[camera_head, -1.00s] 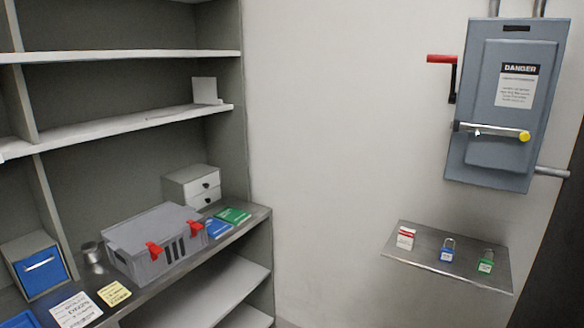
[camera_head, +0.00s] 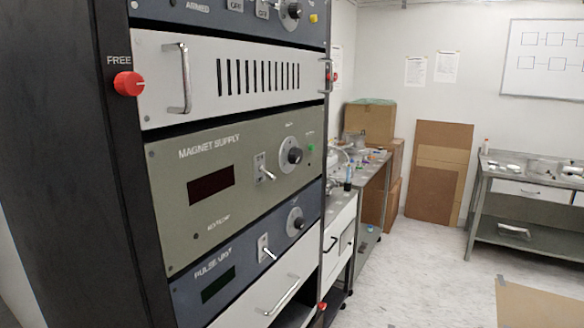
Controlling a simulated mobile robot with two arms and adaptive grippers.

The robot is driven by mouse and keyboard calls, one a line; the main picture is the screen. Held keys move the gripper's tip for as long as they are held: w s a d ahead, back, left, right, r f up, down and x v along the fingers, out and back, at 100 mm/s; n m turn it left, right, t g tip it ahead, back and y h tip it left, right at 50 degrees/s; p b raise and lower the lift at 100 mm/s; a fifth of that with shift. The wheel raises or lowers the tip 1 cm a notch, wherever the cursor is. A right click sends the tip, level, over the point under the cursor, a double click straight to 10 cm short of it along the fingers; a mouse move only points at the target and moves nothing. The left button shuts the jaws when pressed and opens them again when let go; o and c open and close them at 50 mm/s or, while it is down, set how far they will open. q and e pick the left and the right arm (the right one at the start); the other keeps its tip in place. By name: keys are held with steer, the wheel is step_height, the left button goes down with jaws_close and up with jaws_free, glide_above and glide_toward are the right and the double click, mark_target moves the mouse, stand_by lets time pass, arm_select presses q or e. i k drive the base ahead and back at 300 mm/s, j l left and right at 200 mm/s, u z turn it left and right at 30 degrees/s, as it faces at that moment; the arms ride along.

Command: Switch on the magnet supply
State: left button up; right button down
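The magnet supply (camera_head: 222,222) is an olive-green panel in the equipment rack at the left of the head view, labelled MAGNET SUPPLY. Its display (camera_head: 211,185) is dark. A silver toggle switch (camera_head: 265,172) with its lever pointing down to the right sits right of the display. Further right are a round black and silver knob (camera_head: 291,156) and a small green dot (camera_head: 311,148). Neither of my grippers is in view.
Below is a blue pulse unit (camera_head: 217,268) with its own toggle; above is a white vented panel (camera_head: 255,76) with handles. A red FREE knob (camera_head: 128,84) is on the rack's side. Benches and cardboard boxes (camera_head: 369,121) stand behind. The floor (camera_head: 420,270) at right is mostly clear.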

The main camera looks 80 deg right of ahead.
mark_target(271, 177)
steer(key=k+l+z, duration=0.1)
steer(key=z, duration=2.15)
steer(key=l, duration=0.1)
